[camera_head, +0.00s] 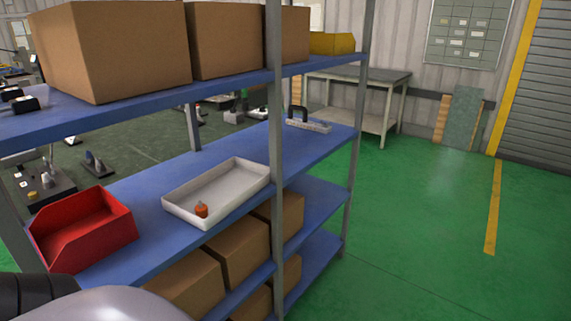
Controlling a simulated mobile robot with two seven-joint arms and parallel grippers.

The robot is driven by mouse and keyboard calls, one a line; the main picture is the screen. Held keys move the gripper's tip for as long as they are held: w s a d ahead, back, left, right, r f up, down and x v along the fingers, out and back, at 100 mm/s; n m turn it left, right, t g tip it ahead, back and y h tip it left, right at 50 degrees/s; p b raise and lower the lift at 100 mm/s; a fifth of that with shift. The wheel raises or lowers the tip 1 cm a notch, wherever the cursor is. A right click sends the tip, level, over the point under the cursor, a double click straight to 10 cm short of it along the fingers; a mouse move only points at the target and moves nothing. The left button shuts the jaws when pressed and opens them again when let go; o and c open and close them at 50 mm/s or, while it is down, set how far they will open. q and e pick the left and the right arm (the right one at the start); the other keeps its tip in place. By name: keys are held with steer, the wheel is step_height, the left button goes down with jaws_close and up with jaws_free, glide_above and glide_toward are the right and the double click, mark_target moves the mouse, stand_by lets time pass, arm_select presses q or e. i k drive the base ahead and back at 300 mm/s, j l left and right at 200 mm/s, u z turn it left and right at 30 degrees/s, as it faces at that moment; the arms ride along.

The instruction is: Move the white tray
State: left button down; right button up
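The white tray (238,173) is a shallow rectangular tray lying flat on the blue middle shelf (322,148) of a metal rack. A small orange and dark object (202,210) sits inside it near its front left corner. The tray's right end is close to the grey rack post. Part of my own body shows at the bottom left, below the red bin. Neither gripper is visible, and nothing of mine touches the tray.
A red open bin (84,229) stands left of the tray. A grey upright post (276,150) rises just right of it. Green floor at right is clear.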

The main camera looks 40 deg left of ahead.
mark_target(226, 187)
steer(key=i+u, duration=0.25)
steer(key=i, duration=0.9)
steer(key=i+l+u, duration=0.1)
steer(key=i+u, duration=0.2)
steer(key=i, duration=0.2)
steer(key=i+l+u, duration=0.25)
steer(key=i, duration=0.2)
steer(key=i+u, duration=0.2)
steer(key=u, duration=0.15)
steer(key=i+l+u, duration=0.1)
steer(key=u, duration=0.25)
steer(key=i+l+u, duration=0.15)
steer(key=u, duration=0.2)
steer(key=i+u, duration=0.15)
steer(key=u, duration=0.3)
steer(key=i+l+u, duration=0.1)
steer(key=u, duration=0.3)
steer(key=i+l+u, duration=0.15)
steer(key=u, duration=0.3)
steer(key=l+u, duration=0.2)
steer(key=u, duration=0.2)
steer(key=i+l+u, duration=0.15)
steer(key=u, duration=0.3)
steer(key=l, duration=0.05)
